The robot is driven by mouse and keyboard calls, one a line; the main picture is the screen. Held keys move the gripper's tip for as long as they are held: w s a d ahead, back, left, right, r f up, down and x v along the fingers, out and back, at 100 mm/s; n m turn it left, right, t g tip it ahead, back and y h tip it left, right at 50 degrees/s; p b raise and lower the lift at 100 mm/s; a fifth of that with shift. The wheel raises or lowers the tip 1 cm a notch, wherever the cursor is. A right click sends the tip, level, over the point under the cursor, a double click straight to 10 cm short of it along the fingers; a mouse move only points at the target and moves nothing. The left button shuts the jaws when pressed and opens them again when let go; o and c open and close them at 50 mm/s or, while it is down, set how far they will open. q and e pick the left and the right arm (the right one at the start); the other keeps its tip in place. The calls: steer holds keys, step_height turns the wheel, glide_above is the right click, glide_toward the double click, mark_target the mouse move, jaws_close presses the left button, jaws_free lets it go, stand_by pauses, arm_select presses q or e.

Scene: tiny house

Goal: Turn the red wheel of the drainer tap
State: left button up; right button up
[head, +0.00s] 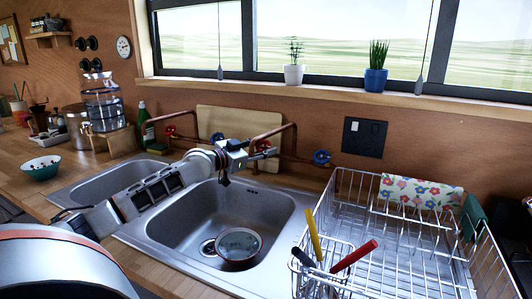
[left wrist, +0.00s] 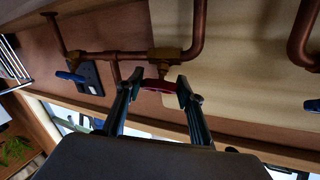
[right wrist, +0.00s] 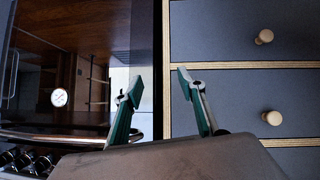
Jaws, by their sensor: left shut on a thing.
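The red wheel (left wrist: 158,86) of the copper tap on the drainer side shows in the left wrist view, below a brass fitting. My right gripper (right wrist: 162,86) is open and empty in the right wrist view, in front of dark drawers. It is outside the head view.
A blue wheel (head: 321,157) sits to the right on the same pipes. Another red wheel (head: 170,131) is on the left tap. A wire drainer (head: 398,235) with utensils stands at right. A bowl (head: 239,245) lies in the right basin. Round drawer knobs (right wrist: 272,118) face my right gripper.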

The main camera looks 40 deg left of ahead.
stand_by(0.5)
arm_select(q)
steer(key=o, duration=1.1)
steer(key=shift+s, duration=0.15)
steer(key=shift+s+a, duration=0.2)
steer(key=shift+s, duration=0.65)
steer(key=shift+s+d, duration=0.1)
steer(key=shift+s, duration=0.55)
glide_toward(261, 149)
steer(key=shift+s+a+r, duration=0.2)
steer(key=shift+s, duration=0.05)
